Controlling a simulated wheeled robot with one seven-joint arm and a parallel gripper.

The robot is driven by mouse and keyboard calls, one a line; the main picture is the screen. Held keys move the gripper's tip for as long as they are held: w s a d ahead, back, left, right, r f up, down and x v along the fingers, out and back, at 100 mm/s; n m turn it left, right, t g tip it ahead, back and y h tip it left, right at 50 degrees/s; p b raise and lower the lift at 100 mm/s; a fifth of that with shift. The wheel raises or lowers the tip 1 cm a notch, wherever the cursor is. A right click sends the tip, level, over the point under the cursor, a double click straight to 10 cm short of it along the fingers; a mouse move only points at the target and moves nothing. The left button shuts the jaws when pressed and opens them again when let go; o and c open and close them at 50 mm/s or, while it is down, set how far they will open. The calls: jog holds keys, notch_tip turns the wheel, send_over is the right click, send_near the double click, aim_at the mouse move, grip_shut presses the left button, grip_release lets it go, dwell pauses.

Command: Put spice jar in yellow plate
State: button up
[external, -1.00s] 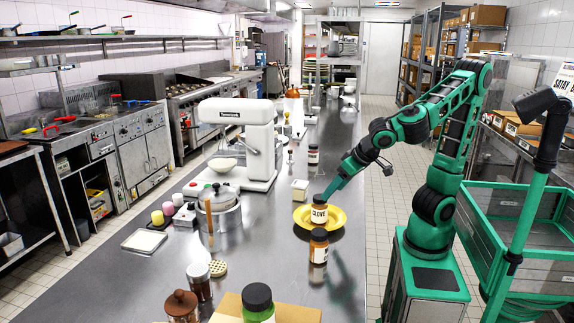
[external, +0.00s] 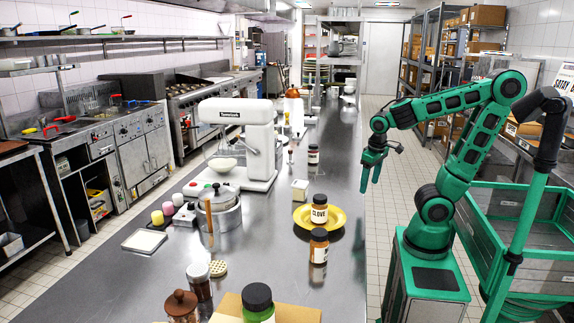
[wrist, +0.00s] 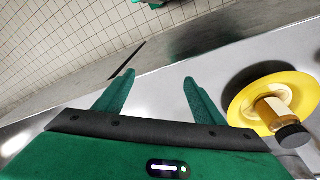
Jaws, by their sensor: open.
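The spice jar (external: 319,210) has a dark lid and a white label reading "CLOVE". It stands upright in the yellow plate (external: 338,222) on the steel counter. In the wrist view the jar (wrist: 273,112) and the yellow plate (wrist: 240,103) are at the right, to the right of my fingers. My gripper (external: 370,180) is open and empty, raised at the counter's right edge, up and to the right of the plate in the external view. In the wrist view its two fingers (wrist: 153,92) are apart with nothing between them.
A second jar (external: 319,246) with an orange-brown body stands just in front of the plate. A white container (external: 299,190) and another dark-lidded jar (external: 313,155) stand behind it. A white stand mixer (external: 240,140) is to the left. The counter's right edge is clear near my gripper.

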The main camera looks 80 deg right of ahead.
jog(key=s+d+f+y, duration=0.2)
jog(key=s, duration=0.5)
jog(key=shift+s+g, duration=0.15)
jog(key=shift+g, duration=0.25)
jog(key=shift+d+f, duration=0.1)
